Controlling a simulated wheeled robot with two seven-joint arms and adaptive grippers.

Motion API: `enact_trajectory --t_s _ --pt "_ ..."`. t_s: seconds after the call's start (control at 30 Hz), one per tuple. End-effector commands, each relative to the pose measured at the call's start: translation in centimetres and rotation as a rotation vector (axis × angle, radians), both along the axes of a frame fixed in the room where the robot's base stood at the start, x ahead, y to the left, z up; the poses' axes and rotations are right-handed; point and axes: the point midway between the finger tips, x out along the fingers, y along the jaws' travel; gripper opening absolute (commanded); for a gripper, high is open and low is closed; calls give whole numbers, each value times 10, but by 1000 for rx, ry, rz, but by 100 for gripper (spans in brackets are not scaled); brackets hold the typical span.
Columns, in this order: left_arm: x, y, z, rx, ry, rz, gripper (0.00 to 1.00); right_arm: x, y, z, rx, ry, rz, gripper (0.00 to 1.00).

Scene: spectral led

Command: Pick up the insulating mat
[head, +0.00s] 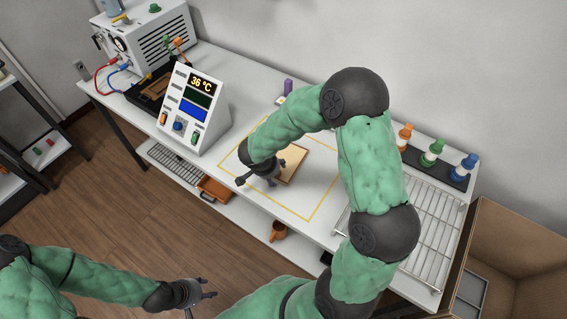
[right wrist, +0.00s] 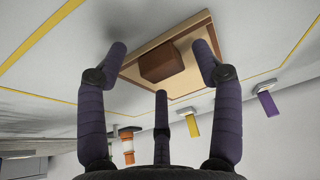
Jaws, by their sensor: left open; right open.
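A square tan mat with a darker rim, which looks like the insulating mat (head: 294,157), lies inside a yellow outline on the white bench. It also shows in the right wrist view (right wrist: 185,30), with a brown block (right wrist: 161,63) on it. My right gripper (head: 258,180) is open and empty at the mat's left side in the head view, hiding part of it. In the right wrist view its spread fingers (right wrist: 160,55) frame the mat and block; whether they touch is unclear. My left gripper (head: 203,296) is open and empty, away from the bench, over the floor.
A temperature display unit (head: 204,88) stands left of the outline. A wire rack (head: 432,225) and several coloured bottles (head: 432,153) are at the right. A purple object (head: 288,86) stands near the wall. An open cardboard box (head: 510,240) is beyond the bench's right end.

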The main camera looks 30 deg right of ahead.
Motion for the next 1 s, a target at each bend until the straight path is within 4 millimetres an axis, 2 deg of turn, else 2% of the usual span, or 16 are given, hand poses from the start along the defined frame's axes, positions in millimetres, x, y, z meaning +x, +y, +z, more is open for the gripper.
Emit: enact_trajectory --t_s 0.23,0.27,0.4,0.5,0.83,1.0 --pt "0 0 0 0 0 0 47 1 -1 -2 0 0 1 67" --pt "0 0 0 0 0 0 47 1 -1 -2 0 0 1 64" --pt "0 0 0 0 0 0 47 1 -1 -2 0 -1 0 24" --pt "0 0 0 0 0 0 47 1 -1 -2 0 0 1 0" --pt "0 0 0 0 0 0 47 0 -1 -1 0 0 1 0" --pt "0 0 3 0 0 0 47 1 -1 10 0 -2 0 0"
